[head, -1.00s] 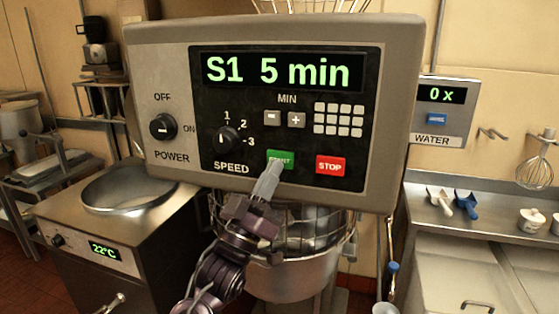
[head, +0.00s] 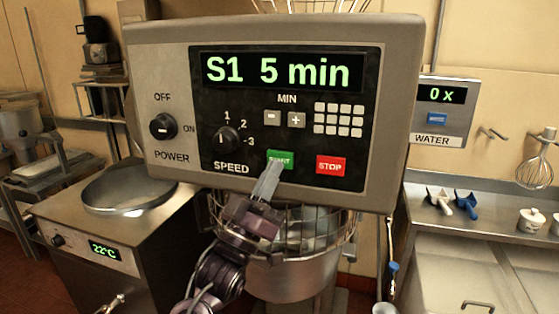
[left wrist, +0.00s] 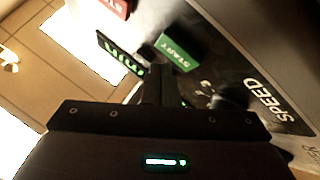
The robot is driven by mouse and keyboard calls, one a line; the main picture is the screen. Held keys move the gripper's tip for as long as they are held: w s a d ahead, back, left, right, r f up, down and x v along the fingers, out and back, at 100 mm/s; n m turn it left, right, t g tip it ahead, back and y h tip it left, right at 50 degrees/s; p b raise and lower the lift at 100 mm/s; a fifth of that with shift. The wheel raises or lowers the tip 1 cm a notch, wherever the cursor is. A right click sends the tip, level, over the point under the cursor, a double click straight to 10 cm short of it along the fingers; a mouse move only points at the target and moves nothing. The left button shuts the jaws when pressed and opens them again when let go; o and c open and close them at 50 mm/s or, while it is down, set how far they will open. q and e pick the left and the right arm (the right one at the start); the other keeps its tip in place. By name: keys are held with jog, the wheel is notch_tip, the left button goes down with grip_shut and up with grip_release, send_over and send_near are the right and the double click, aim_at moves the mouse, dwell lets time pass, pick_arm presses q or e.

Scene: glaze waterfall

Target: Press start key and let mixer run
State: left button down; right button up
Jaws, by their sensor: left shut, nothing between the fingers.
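The mixer's control panel (head: 185,62) fills the upper middle of the head view. Its display (head: 278,71) reads "S1 5 min". The green start key (head: 281,159) is on its lower part, and it also shows in the left wrist view (left wrist: 179,51). The red stop key (head: 330,166) is to its right. My left gripper (head: 273,168) is shut and empty, its tip at the lower left edge of the start key in the picture. I cannot tell whether it touches. The mixer bowl (head: 292,277) is below the panel. My right gripper is not in view.
The power knob (head: 163,126) and speed knob (head: 227,138) are left of the start key. A steel unit reading 22°C (head: 75,221) stands at the left. A water panel (head: 446,110) reading "0 x" hangs at the right above a steel counter (head: 490,222).

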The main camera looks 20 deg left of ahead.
pick_arm(q)
jog(key=shift+w, duration=0.25)
jog(key=shift+w, duration=0.2)
